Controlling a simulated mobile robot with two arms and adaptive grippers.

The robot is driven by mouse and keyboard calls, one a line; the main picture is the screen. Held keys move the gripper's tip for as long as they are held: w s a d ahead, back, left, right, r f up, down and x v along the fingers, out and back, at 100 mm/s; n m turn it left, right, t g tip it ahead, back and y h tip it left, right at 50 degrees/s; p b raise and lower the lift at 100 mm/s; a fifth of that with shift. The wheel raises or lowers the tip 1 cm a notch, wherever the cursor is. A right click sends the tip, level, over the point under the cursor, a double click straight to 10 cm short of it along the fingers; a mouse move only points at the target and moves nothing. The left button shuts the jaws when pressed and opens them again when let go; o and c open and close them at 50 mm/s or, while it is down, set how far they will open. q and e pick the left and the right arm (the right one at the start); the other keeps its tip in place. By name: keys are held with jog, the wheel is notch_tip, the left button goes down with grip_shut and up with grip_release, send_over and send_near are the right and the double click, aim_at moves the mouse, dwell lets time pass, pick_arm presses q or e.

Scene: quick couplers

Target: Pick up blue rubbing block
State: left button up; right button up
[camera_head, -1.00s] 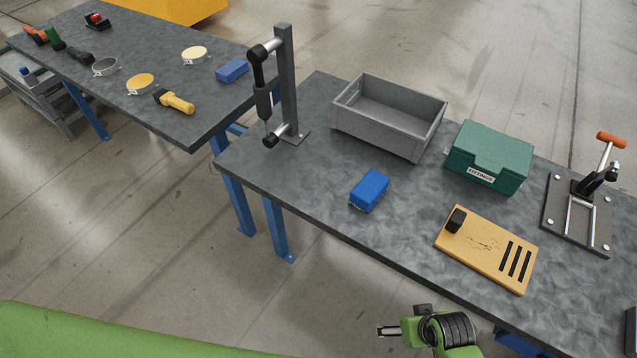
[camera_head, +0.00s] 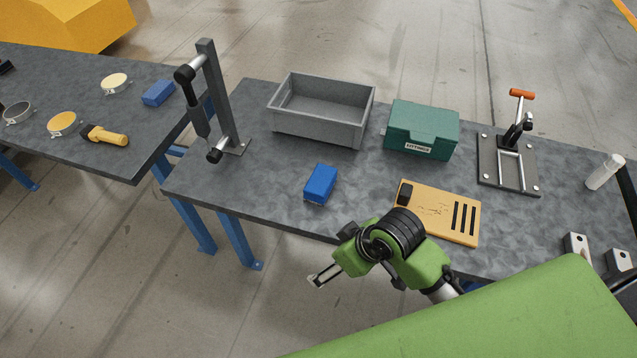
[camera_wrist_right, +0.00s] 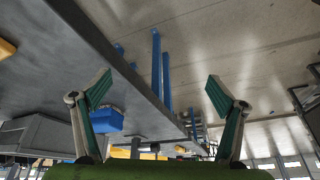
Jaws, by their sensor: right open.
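A blue block (camera_head: 321,184) lies on the near grey workbench, in front of the grey open bin. A blue block also shows in the right wrist view (camera_wrist_right: 107,120), beside the left-hand finger and partly behind it. A second blue block (camera_head: 158,93) lies on the other table at the left. My right gripper (camera_head: 318,278) is open and empty, off the front edge of the bench, below the near block in the head view and apart from it. Its two spread fingers (camera_wrist_right: 158,92) show in the right wrist view with nothing between them. My left gripper is not in view.
Behind the block stand a grey bin (camera_head: 350,130) and a green fittings box (camera_head: 422,130). A post with a black tool (camera_head: 218,100) stands left. A tan slotted board (camera_head: 440,212) lies right, near my arm. A clamp plate (camera_head: 508,165) is farther right. Bench space around the block is clear.

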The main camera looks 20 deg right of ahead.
jog(key=w+r+n, duration=0.1)
jog(key=w, duration=0.2)
jog(key=w+r+n, duration=0.1)
jog(key=w, duration=0.2)
jog(key=w+r+n, duration=0.1)
jog(key=w+r, duration=0.1)
jog(key=w, duration=0.1)
jog(key=shift+w+d+g+y, duration=0.1)
jog(key=shift+g+y, duration=0.2)
jog(key=shift+y, duration=0.1)
jog(key=w+d+r+n, duration=0.1)
jog(key=w+d+r, duration=0.2)
jog(key=w+r, duration=0.15)
send_near(322, 179)
jog(key=p+x, duration=0.1)
jog(key=x, duration=0.4)
jog(key=shift+w+f, duration=0.1)
jog(key=shift+w, duration=0.1)
jog(key=shift+a+f+p, duration=0.25)
jog(key=shift+f+p, duration=0.15)
jog(key=shift+f, duration=0.1)
jog(key=p+x, duration=0.1)
jog(key=x, duration=0.3)
jog(key=shift+a+f, duration=0.1)
jog(key=shift+f, duration=0.1)
jog(key=c, duration=1.3)
